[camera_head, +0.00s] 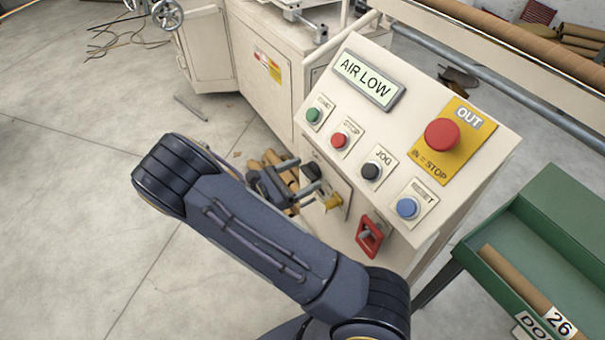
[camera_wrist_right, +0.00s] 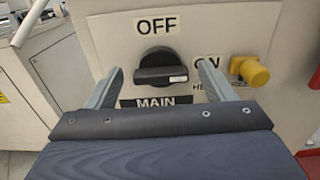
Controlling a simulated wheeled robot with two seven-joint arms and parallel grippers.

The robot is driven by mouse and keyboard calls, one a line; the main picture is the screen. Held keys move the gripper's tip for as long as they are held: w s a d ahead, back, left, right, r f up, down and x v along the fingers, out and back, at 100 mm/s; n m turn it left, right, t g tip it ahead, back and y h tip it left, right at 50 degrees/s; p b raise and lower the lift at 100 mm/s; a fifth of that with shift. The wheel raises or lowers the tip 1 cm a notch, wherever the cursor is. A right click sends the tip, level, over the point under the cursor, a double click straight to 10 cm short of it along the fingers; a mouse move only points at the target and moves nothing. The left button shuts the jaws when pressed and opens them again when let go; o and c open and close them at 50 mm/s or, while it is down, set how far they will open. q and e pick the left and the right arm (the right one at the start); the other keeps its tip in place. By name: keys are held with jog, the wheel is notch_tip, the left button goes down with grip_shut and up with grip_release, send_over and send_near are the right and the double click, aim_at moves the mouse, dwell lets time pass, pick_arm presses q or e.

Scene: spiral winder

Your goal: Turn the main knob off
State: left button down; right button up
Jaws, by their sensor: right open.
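The black main knob (camera_wrist_right: 160,66) is on a beige panel in the right wrist view. Its grip bar lies horizontal, with its white mark at the right end, toward the ON label (camera_wrist_right: 208,61). The OFF label (camera_wrist_right: 157,25) is above the knob and the MAIN label (camera_wrist_right: 156,102) below it. My right gripper (camera_wrist_right: 159,69) is open, one finger to each side of the knob; whether they touch it cannot be told. In the head view my right gripper (camera_head: 303,180) is at the console's lower front face and largely hides the knob. My left gripper is not seen.
A yellow connector (camera_wrist_right: 249,70) sticks out close to the right finger. Above are the sloped console's buttons, red stop button (camera_head: 442,134) and AIR LOW display (camera_head: 368,79). A red-framed switch (camera_head: 370,237) is lower right. A green bin (camera_head: 560,225) stands at right.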

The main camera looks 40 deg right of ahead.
jog(key=shift+d, duration=0.3)
jog(key=c, duration=1)
